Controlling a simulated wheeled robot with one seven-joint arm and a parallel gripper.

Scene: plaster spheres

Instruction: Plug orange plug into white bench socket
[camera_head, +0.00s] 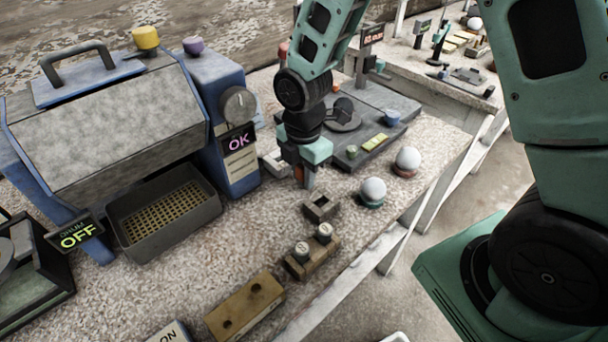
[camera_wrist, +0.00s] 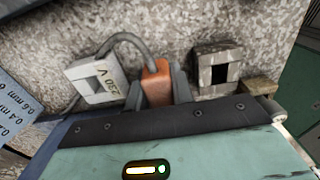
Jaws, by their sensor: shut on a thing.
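My gripper (camera_head: 307,180) is shut on the orange plug (camera_wrist: 157,82), with a grey finger on each side of it in the wrist view. In the head view only a small part of the plug (camera_head: 309,181) shows between the fingers. In the head view a whitish piece beside the blue machine (camera_head: 272,162), mostly hidden, seems to be this socket. The plug's lower end is hidden.
A stone-coloured block with a square hole (camera_wrist: 219,70) stands right of the plug; it also shows in the head view (camera_head: 320,207). The blue drum machine (camera_head: 228,115) is close on the left. White spheres (camera_head: 373,190) and a dark grey platform (camera_head: 385,103) lie right.

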